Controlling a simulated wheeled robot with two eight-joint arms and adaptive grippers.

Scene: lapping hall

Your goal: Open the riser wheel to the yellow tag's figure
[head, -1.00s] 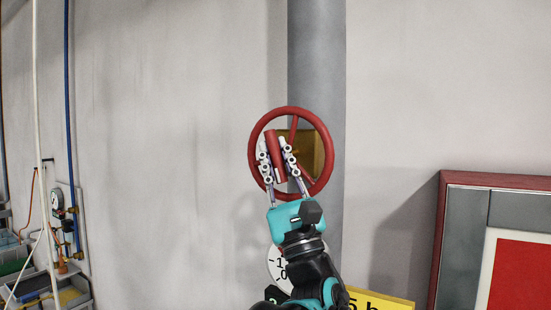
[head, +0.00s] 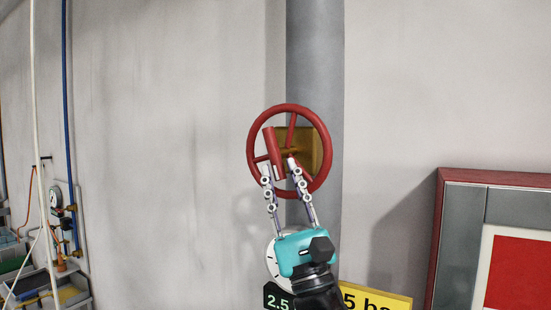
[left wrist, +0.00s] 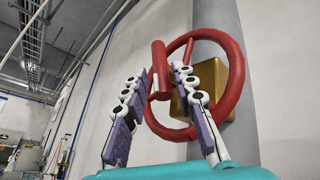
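The red riser wheel (head: 323,135) stands upright in front of a brass valve body (head: 312,150) on the grey pipe. A red grip handle (head: 273,152) sticks out from its left side; it also shows in the left wrist view (left wrist: 159,68). My left gripper (head: 279,167) is open just below and in front of the handle, its fingers spread to either side and apart from it. The yellow tag (head: 378,303) at the bottom reads "5 ba", partly cut off and covered by my arm. A black readout (head: 277,299) shows 2.5. My right gripper is out of view.
A white round dial (head: 271,262) sits behind my left gripper, mostly hidden. A red-framed cabinet (head: 437,230) is at the right. Hoses and a small gauge (head: 56,197) are at the far left. The wall between is bare.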

